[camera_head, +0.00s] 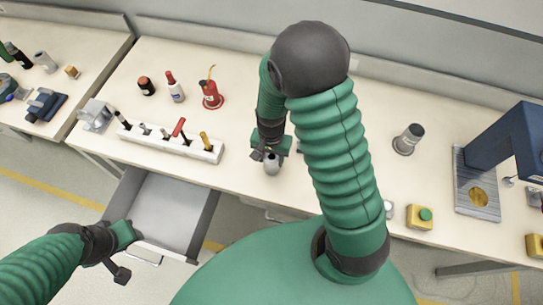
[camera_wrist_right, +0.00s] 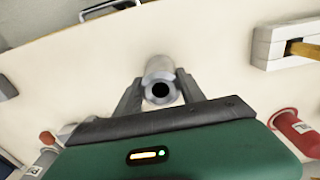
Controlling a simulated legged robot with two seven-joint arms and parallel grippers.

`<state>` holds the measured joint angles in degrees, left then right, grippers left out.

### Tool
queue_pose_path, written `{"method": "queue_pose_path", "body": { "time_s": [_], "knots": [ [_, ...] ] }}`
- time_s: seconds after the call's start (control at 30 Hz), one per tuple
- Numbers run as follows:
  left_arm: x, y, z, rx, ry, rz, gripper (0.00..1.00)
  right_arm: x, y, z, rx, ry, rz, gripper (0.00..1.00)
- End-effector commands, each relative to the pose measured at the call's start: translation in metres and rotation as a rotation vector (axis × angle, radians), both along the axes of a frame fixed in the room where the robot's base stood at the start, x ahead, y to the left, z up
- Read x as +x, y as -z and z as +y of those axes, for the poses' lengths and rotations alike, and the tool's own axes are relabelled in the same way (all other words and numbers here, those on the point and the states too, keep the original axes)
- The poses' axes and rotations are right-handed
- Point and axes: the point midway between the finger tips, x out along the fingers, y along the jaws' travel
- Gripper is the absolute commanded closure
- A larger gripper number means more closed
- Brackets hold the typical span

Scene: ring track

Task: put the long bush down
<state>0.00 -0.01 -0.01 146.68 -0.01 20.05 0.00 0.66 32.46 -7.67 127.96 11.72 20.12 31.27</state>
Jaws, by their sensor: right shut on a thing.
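The long bush (camera_head: 272,168) is a grey metal cylinder with a dark bore, near the table's front edge. My right gripper (camera_head: 271,154) is shut on it. In the right wrist view the bush (camera_wrist_right: 159,68) sits between the two fingers of the right gripper (camera_wrist_right: 160,88), with its bored end facing the camera. I cannot tell whether its far end touches the table. My left gripper (camera_head: 128,236) is low at the left, at the open drawer's side; its jaws are not clear.
An open, empty-looking drawer (camera_head: 172,208) juts out below the table. A white rack (camera_head: 168,143) with several tools stands left of the bush. A red oil can (camera_head: 211,96) is behind it. A grey cylinder (camera_head: 408,140), a yellow button box (camera_head: 420,217) and a blue press (camera_head: 497,145) are at right.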

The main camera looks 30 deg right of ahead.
Motion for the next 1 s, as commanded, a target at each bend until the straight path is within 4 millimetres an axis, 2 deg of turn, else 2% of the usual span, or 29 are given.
{"method": "queue_pose_path", "body": {
  "time_s": [0.23, 0.27, 0.4, 0.77, 0.87, 1.0],
  "knots": [
    [0.000, 0.002, 0.000, 0.000, 0.000, 0.000, 0.64, 0.001, 0.003, -0.001, 0.001, 0.001, -0.001, 1.00],
    [0.000, 0.001, 0.000, 0.000, 0.000, 0.000, 0.64, 0.001, 0.002, -0.002, 0.001, 0.001, -0.001, 0.51],
    [0.000, 0.001, 0.000, 0.000, 0.000, 0.000, 0.64, 0.001, 0.001, -0.001, 0.001, 0.001, -0.002, 0.32],
    [0.000, -0.001, 0.000, 0.000, 0.000, 0.000, 0.64, 0.002, -0.004, -0.001, 0.001, 0.000, -0.002, 0.32],
    [0.000, -0.003, 0.000, 0.000, 0.000, 0.000, 0.64, 0.002, -0.020, -0.001, 0.000, -0.001, -0.006, 0.32],
    [0.000, -0.006, 0.000, 0.000, 0.000, 0.000, 0.64, 0.002, -0.057, -0.001, 0.001, 0.000, -0.009, 0.32]
  ]
}}
